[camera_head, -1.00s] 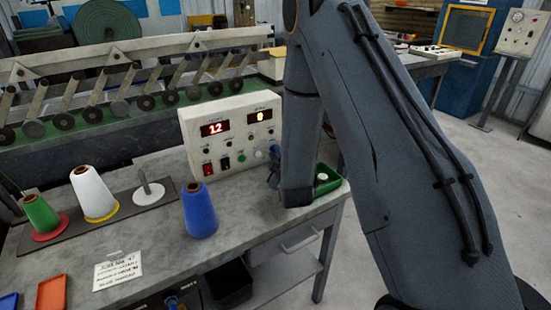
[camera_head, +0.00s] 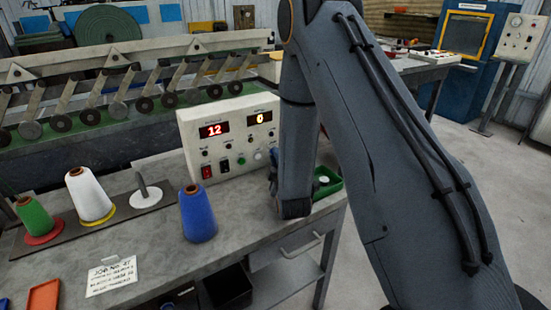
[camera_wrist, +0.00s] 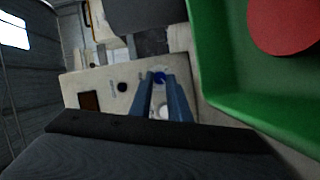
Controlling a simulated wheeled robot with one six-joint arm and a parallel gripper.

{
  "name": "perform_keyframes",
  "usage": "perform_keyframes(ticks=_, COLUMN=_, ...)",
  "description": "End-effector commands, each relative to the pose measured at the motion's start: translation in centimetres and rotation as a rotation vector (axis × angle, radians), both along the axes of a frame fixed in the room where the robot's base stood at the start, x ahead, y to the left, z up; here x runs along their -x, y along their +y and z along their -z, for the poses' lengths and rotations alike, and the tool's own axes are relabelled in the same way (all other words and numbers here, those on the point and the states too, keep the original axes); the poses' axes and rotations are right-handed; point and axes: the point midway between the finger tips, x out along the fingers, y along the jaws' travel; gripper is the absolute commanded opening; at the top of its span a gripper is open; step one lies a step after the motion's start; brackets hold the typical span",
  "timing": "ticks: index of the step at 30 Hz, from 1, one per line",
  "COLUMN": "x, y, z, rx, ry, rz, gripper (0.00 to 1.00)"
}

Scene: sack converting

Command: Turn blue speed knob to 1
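The control box (camera_head: 207,135) stands on the grey table, with a left red display (camera_head: 214,130) reading 12 and a right display (camera_head: 261,117) that seems to read 0. The blue knob (camera_wrist: 159,77) shows in the wrist view on the pale panel face. My gripper (camera_wrist: 160,83) points at the panel, its two blue fingers on either side of the blue knob with a gap between them. I cannot tell whether they touch the knob. A white knob (camera_wrist: 164,112) shows between the fingers, lower down.
A green tray (camera_head: 327,184) sits beside the box; in the wrist view the green tray (camera_wrist: 232,110) with a red round thing is close on the right. A blue cone (camera_head: 198,215), white cone (camera_head: 90,197) and green cone (camera_head: 35,217) stand on the table.

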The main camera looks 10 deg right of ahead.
Motion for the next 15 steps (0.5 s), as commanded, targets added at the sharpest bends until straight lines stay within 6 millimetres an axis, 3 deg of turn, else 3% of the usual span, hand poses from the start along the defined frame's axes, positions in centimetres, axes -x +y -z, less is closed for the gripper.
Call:
perform_keyframes(ticks=1, x=0.00, y=0.21, z=-0.01, rx=0.000, ry=-0.001, rz=-0.005, gripper=0.23)
perform_keyframes(ticks=3, x=-0.01, y=0.14, z=-0.01, rx=0.000, ry=0.000, rz=-0.004, gripper=0.35)
perform_keyframes(ticks=15, x=0.66, y=0.00, z=-0.04, rx=-0.001, ry=0.000, rz=0.000, gripper=0.35)
